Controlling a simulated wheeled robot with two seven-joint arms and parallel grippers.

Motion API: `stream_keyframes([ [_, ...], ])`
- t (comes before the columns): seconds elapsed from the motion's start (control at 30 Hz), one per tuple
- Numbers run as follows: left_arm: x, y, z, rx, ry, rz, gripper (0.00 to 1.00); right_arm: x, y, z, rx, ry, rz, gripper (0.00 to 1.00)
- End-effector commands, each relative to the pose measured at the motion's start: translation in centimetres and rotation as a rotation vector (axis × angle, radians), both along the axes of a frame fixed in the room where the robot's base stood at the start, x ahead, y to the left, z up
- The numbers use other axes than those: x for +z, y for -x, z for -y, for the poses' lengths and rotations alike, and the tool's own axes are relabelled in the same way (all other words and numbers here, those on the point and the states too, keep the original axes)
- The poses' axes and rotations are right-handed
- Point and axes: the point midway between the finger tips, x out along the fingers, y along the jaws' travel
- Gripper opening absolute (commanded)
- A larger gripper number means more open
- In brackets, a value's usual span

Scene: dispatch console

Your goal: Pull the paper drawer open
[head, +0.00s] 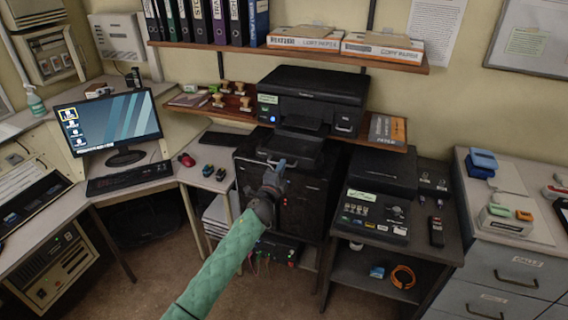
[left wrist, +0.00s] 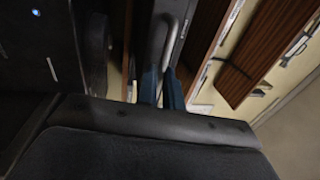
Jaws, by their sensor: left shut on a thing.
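The black printer (head: 312,92) sits on a wooden shelf at the middle back in the head view. Below it is a dark drawer unit (head: 295,148), the paper drawer, with a pale handle bar along its front. My left gripper (head: 275,169) is at this front, its arm in a green sleeve reaching up from below. In the left wrist view the blue fingers (left wrist: 160,88) of my left gripper are closed around a grey metal handle (left wrist: 166,50). The dark panel beside it is too dim to read. My right gripper is not in view.
A black cabinet (head: 297,195) stands under the drawer. A monitor (head: 110,122) and a keyboard (head: 130,177) are on the left desk. A black device with buttons (head: 372,215) stands on the table at right. The floor in front is clear.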

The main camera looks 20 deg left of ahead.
Motion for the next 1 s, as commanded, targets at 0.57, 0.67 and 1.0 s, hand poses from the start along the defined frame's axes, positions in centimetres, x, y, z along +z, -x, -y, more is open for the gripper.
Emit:
stream_keyframes([
  [0.57, -0.1, 0.2, 0.0, 0.001, 0.0, -0.001, 0.16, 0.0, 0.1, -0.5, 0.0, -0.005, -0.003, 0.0],
  [0.67, 0.0, 0.2, 0.0, 0.0, 0.0, -0.001, 0.16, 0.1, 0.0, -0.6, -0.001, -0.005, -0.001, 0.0],
  [1.0, -1.1, 3.4, -0.1, -0.001, -0.001, -0.001, 0.16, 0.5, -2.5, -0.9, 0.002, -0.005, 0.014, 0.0],
])
